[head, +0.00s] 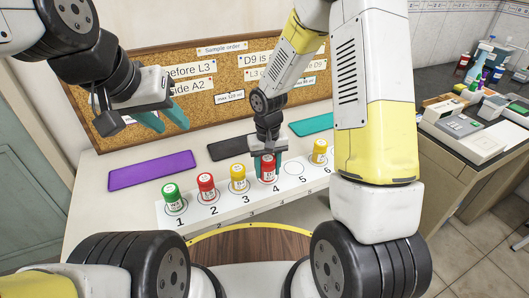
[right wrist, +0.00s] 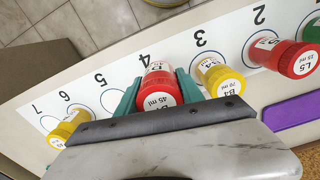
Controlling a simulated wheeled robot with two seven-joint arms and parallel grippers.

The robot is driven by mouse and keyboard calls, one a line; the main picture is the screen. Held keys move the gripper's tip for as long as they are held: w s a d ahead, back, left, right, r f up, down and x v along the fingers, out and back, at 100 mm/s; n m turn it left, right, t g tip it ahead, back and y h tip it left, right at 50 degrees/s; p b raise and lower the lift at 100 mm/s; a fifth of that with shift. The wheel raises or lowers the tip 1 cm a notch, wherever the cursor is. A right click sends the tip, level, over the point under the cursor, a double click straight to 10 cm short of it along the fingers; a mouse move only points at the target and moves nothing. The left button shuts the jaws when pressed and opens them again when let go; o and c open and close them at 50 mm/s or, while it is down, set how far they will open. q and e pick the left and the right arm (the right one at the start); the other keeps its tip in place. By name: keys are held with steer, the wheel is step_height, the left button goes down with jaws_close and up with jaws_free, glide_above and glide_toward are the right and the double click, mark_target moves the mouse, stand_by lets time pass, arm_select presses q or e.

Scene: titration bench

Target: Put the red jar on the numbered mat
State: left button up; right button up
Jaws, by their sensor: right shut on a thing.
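The red jar (head: 268,172) with a white label is upright at the place marked 4 on the white numbered mat (head: 236,208). My right gripper (head: 266,163) is shut on it, with teal fingers on both sides. The same jar (right wrist: 158,88) shows between the fingers in the right wrist view, close to or on the mat; I cannot tell whether its base touches. Another red jar (head: 206,185) stands at 2. My left gripper (head: 162,119) is open and empty, above the back left of the table.
On the mat, a green jar (head: 173,197) stands at 1, a yellow jar (head: 238,177) at 3 and another yellow jar (head: 320,150) at 6; circle 5 is bare. Purple (head: 152,171), black (head: 238,147) and teal (head: 312,124) mats lie behind. A corkboard (head: 190,90) stands at the back.

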steer(key=w, duration=0.4)
steer(key=shift+w+d+f, duration=0.2)
steer(key=shift+d+f, duration=0.1)
steer(key=shift+f, duration=1.65)
steer(key=o, duration=1.4)
steer(key=shift+f, duration=0.1)
steer(key=s+d+r+t, duration=0.1)
steer(key=s+d+r, duration=0.15)
steer(key=r, duration=0.65)
steer(key=s+d+r+t, duration=0.1)
steer(key=s+r, duration=0.2)
steer(key=r, duration=0.6)
steer(key=s+d+r+t, duration=0.1)
steer(key=s+d+r, duration=0.1)
steer(key=r, duration=0.6)
steer(key=s+r+t, duration=0.1)
steer(key=s+r, duration=0.1)
steer(key=s, duration=0.2)
steer(key=s+d+r+m+t+y, duration=0.1)
steer(key=s+r, duration=0.2)
steer(key=s, duration=0.1)
steer(key=s+d+r+t+y, duration=0.1)
steer(key=s+r, duration=0.1)
steer(key=s, duration=0.3)
steer(key=shift+d+r+m, duration=0.1)
steer(key=shift+r+m, duration=0.05)
steer(key=shift+m, duration=0.15)
